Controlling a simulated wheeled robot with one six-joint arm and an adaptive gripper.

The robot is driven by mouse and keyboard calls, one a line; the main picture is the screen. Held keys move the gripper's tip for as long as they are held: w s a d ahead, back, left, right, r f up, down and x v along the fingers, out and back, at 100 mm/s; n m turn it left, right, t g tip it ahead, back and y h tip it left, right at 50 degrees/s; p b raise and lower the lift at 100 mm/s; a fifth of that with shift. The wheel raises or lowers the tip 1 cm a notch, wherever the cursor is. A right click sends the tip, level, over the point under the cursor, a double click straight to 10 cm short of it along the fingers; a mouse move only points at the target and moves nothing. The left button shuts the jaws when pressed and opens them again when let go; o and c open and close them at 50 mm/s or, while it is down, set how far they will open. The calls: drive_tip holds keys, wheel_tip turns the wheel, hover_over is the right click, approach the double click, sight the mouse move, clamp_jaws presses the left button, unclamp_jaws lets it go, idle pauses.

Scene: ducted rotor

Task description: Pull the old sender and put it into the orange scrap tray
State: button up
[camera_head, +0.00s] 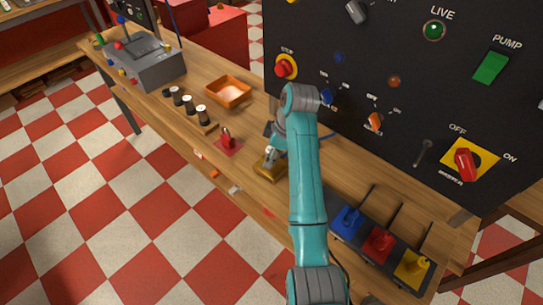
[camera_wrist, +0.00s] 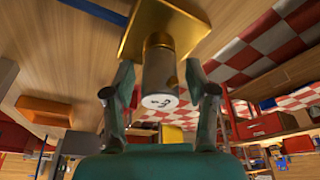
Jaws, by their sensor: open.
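A short grey metal cylinder (camera_wrist: 160,78), which looks like the old sender, sits in a brass block (camera_wrist: 175,28) in the wrist view. Its pale end bears a dark mark. My gripper (camera_wrist: 159,72) is open, with one finger on each side of the cylinder; I cannot tell whether either touches it. In the head view the brass block (camera_head: 268,170) stands on the workbench, with my gripper (camera_head: 271,153) just above it and partly hiding the cylinder. The orange scrap tray (camera_head: 228,103) lies farther back on the bench; it also shows in the wrist view (camera_wrist: 45,109).
Several dark cylinders with pale tops (camera_head: 188,104) stand left of the tray. A red item on a red plate (camera_head: 228,141) lies between them and the brass block. A black control panel (camera_head: 400,90) rises behind my arm. Blue, red and yellow devices (camera_head: 380,242) sit at right.

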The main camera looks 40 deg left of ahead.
sight(268, 149)
drive_tip(key=c, duration=1.1)
drive_tip(key=shift+o, duration=0.2)
drive_tip(key=shift+r, duration=0.75)
drive_tip(key=shift+r, duration=1.5)
